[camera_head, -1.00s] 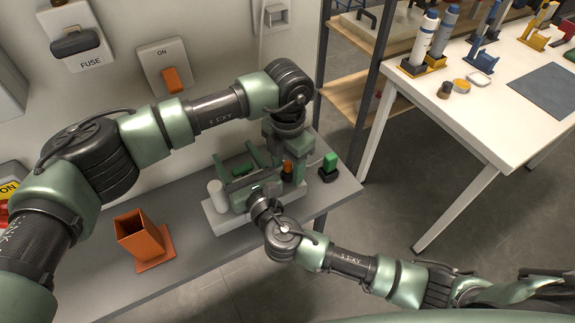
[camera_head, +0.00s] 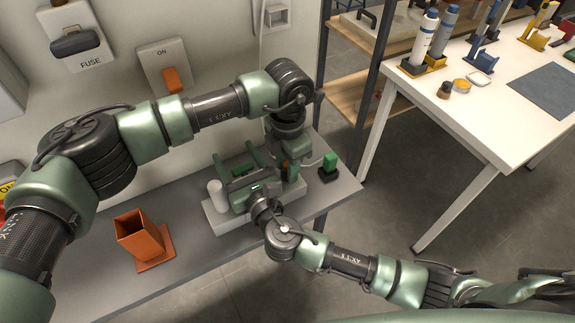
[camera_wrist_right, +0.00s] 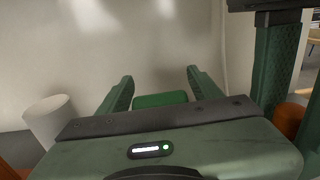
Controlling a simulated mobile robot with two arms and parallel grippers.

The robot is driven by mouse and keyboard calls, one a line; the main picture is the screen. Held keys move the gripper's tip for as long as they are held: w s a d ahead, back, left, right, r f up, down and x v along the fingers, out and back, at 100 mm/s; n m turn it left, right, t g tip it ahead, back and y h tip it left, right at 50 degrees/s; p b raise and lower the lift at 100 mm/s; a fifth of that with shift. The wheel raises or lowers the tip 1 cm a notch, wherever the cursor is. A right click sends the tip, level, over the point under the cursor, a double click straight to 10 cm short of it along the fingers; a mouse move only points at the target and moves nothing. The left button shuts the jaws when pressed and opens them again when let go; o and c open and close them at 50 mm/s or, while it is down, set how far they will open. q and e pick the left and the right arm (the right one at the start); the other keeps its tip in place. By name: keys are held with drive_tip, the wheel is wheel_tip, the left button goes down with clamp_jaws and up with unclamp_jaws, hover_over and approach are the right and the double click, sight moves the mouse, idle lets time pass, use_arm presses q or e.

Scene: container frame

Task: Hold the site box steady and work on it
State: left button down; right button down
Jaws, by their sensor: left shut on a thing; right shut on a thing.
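The site box (camera_head: 222,226) is a low light-grey block on the bench, with a white cylinder (camera_head: 215,193) standing on its left end. My right gripper (camera_head: 237,163) reaches over the box from the front. Its two green fingers stand apart with a green block (camera_head: 240,170) between them; the same block shows in the right wrist view (camera_wrist_right: 160,100). My left gripper (camera_head: 287,158) points down at the box's right end, its fingers around an orange part (camera_head: 285,167). This part is mostly hidden in the head view; an orange cylinder (camera_wrist_right: 290,117) shows beside a finger in the wrist view.
A green plug-like piece on a black base (camera_head: 328,166) stands right of the box, with a thin cable. An orange open holder (camera_head: 142,238) stands on the bench (camera_head: 190,260) at left. The wall behind carries an ON switch (camera_head: 165,68). A white table (camera_head: 500,110) is at right.

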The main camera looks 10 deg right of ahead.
use_arm(q)
drive_tip(key=m, duration=0.6)
use_arm(e)
drive_tip(key=shift+f, duration=0.1)
use_arm(q)
drive_tip(key=m, duration=0.5)
drive_tip(key=shift+m, duration=0.4)
drive_tip(key=m, duration=0.6)
drive_tip(key=shift+w+r, duration=0.1)
drive_tip(key=m, duration=0.5)
drive_tip(key=shift+m, duration=0.3)
drive_tip(key=c, duration=1)
unclamp_jaws()
drive_tip(key=shift+c, duration=0.2)
